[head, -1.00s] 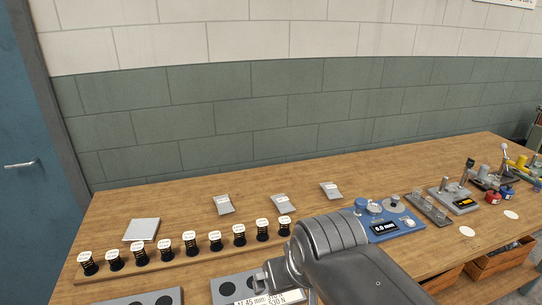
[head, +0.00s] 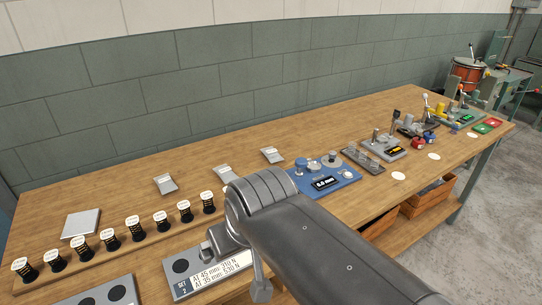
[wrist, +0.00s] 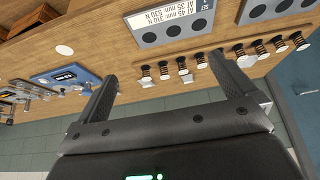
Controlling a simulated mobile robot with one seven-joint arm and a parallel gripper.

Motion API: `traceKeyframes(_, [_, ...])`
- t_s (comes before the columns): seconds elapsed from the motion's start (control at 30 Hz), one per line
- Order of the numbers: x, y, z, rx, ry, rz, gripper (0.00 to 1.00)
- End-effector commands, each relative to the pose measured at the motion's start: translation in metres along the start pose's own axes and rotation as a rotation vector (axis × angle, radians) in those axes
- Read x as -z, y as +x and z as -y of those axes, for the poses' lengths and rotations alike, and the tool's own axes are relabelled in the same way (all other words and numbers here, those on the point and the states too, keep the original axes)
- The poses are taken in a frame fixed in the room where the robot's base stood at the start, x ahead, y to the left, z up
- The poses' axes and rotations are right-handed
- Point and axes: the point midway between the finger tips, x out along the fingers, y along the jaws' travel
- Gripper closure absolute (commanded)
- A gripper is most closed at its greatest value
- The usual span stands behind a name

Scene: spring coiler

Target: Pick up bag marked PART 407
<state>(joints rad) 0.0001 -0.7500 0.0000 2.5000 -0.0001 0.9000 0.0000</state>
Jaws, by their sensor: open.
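Three small grey bags with pale label strips lie flat on the wooden bench in the head view: a left one (head: 165,184), a middle one (head: 224,173) and a right one (head: 272,155). Their print is too small to read, so I cannot tell which is PART 407. My gripper is largely hidden behind my arm in the head view. In the wrist view my gripper (wrist: 163,72) is open, with nothing between its fingers, above the bench. The bags lie beyond my wrist, towards the wall.
A row of black pieces with white labelled tops (head: 161,220) stands in front of the bags. A grey square pad (head: 81,223), a grey SET plate (head: 181,266) and a blue gauge (head: 322,181) are on the bench (head: 120,190). More fixtures stand farther right.

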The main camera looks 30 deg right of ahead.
Motion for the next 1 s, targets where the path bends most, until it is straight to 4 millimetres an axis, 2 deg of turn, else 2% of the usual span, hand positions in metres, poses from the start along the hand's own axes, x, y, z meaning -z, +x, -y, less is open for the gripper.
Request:
traceKeyframes(0.1, [0.000, 0.000, 0.000, 0.000, 0.000, 0.000, 0.00])
traceKeyframes(0.33, [0.000, 0.000, 0.000, 0.000, 0.000, 0.000, 0.18])
traceKeyframes(0.53, [0.000, 0.000, 0.000, 0.000, 0.000, 0.000, 0.18])
traceKeyframes(0.63, [0.007, -0.001, -0.001, -0.003, 0.000, 0.001, 0.18])
traceKeyframes(0.77, [0.036, -0.002, -0.006, -0.014, 0.002, 0.010, 0.18])
traceKeyframes(1.0, [0.121, 0.006, -0.029, -0.039, 0.000, 0.033, 0.18])
